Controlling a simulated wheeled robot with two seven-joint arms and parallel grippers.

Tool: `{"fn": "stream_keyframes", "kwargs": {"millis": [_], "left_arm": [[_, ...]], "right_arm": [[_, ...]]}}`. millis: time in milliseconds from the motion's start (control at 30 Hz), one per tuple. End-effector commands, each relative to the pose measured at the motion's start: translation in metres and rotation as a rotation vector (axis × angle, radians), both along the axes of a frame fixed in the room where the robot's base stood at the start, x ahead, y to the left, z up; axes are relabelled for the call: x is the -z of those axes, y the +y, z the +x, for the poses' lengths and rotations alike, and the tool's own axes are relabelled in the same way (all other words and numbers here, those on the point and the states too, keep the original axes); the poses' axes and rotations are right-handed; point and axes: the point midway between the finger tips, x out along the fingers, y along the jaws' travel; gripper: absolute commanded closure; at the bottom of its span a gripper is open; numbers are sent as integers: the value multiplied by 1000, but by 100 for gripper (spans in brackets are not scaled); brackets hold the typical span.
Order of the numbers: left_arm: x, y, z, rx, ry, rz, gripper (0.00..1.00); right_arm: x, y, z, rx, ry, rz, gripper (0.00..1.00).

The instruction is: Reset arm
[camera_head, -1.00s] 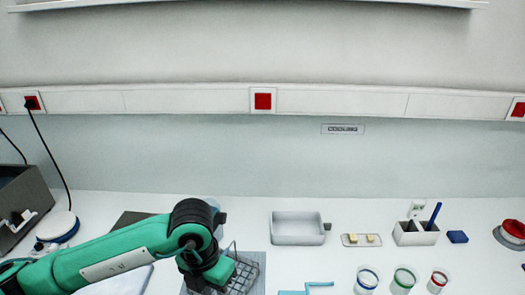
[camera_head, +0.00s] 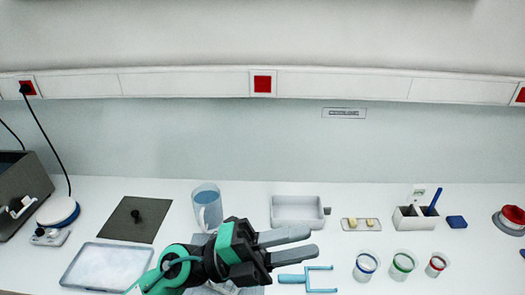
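My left gripper (camera_head: 311,242) reaches in from the bottom of the head view, above the middle of the white bench. Its two grey fingers point right and stand apart with a gap between them, and nothing shows between them. It is left of and above a light-blue fork-shaped tool (camera_head: 308,280) and in front of a white rectangular tray (camera_head: 297,222). My green and black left arm hides part of the bench below a clear jug (camera_head: 207,208). My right gripper is not in view.
A shallow tray of white material (camera_head: 106,266) and a dark mat (camera_head: 135,219) lie at left. Several colour-rimmed cups, including a blue-rimmed one (camera_head: 366,266), stand at right. Behind them are a pen holder (camera_head: 415,219) and a red button (camera_head: 512,214).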

Motion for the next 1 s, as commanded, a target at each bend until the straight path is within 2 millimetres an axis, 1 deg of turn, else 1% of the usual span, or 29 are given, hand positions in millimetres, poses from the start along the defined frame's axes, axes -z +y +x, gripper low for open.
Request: {"fn": "stream_keyframes", "kwargs": {"millis": [33,67,133,167,200,267,300,367,400,467,500,533,567,600,633,667,700,733,767,800,867,900,967,1000], "left_arm": [[-9,10,11,-66,76,-88,68],[-14,17,20,-110,122,-139,68],[-20,36,41,-218,235,-248,68],[-20,46,50,-266,287,-290,68],[-18,59,62,-331,355,-343,68],[-11,80,80,-432,462,-411,68],[-2,95,91,-500,537,-450,68],[15,117,106,-606,653,-498,68],[29,132,113,-676,731,-522,68],[54,154,121,-782,853,-550,68],[73,168,125,-851,938,-560,68],[88,178,125,-904,1001,-564,68],[103,188,125,-954,1065,-565,68],[125,201,122,-1021,1153,-560,68],[142,209,119,-1071,1218,-553,68],[159,218,114,-1118,1286,-543,68],[182,228,106,-1182,1375,-522,68],[198,235,98,-1226,1442,-505,68],[214,242,89,-1269,1510,-482,68],[235,249,75,-1320,1598,-449,68],[263,258,53,-1387,1719,-393,68],[277,262,39,-1423,1790,-356,68],[296,267,18,-1465,1888,-299,68],[307,269,4,-1489,1946,-261,68]], "right_arm": [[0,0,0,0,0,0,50],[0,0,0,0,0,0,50],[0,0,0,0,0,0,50],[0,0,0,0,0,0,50],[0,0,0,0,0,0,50],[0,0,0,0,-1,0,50],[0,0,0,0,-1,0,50],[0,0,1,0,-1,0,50],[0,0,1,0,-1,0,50],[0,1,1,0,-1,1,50],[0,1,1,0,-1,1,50],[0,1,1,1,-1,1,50],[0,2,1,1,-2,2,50],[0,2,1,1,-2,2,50],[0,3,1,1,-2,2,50],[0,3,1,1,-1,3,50],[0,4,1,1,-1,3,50],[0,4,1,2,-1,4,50],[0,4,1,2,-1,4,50],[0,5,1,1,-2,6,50],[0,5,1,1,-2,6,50],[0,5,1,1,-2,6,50],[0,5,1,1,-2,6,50],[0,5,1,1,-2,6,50]]}}
